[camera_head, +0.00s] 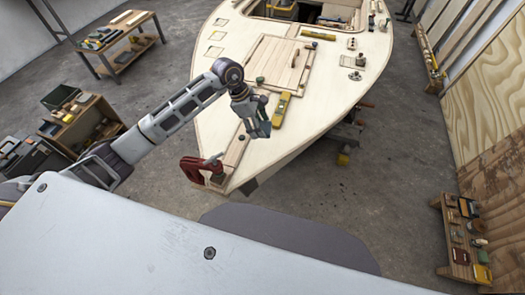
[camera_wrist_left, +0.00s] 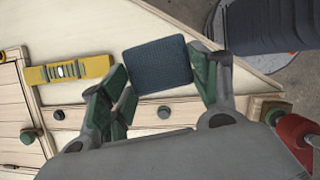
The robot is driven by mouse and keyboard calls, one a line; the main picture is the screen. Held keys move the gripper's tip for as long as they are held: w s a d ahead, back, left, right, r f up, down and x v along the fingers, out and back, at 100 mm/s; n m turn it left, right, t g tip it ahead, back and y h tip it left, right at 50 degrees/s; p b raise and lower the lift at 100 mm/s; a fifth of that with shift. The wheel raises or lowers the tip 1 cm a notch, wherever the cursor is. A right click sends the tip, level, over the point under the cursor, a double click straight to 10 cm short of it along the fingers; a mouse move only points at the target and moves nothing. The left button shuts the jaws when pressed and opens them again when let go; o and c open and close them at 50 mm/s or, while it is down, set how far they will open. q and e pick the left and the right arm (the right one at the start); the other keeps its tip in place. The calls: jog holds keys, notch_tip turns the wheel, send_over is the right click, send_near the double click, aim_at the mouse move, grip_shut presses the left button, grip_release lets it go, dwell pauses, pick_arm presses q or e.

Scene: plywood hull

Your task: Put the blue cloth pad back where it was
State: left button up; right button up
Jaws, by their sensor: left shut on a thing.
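The blue cloth pad (camera_wrist_left: 158,65) is a dark blue woven square in the left wrist view. My left gripper (camera_wrist_left: 160,84) is shut on it, with green-padded fingers at its left and right sides. In the head view my left gripper (camera_head: 259,126) points down over the bow deck of the plywood hull (camera_head: 322,75), left of the yellow level. The pad is mostly hidden by the fingers there. I cannot tell whether the pad touches the deck. My right gripper is not in view.
A yellow level (camera_head: 282,108) lies on the deck close to the gripper. A red clamp (camera_head: 201,170) sits at the bow by a wooden strip (camera_head: 236,150). Knobs (camera_wrist_left: 165,112) stand along the strip. A hatch panel (camera_head: 280,62) lies farther back. The deck right of the level is clear.

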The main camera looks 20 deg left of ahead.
pick_arm(q)
jog(key=shift+s+m, duration=0.3)
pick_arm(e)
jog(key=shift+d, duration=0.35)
pick_arm(q)
jog(key=shift+s+a+f, duration=0.1)
jog(key=shift+a, duration=0.15)
jog(key=shift+s+m+g, duration=0.1)
jog(key=shift+m+g, duration=0.2)
jog(key=shift+m, duration=0.2)
jog(key=shift+f, duration=0.15)
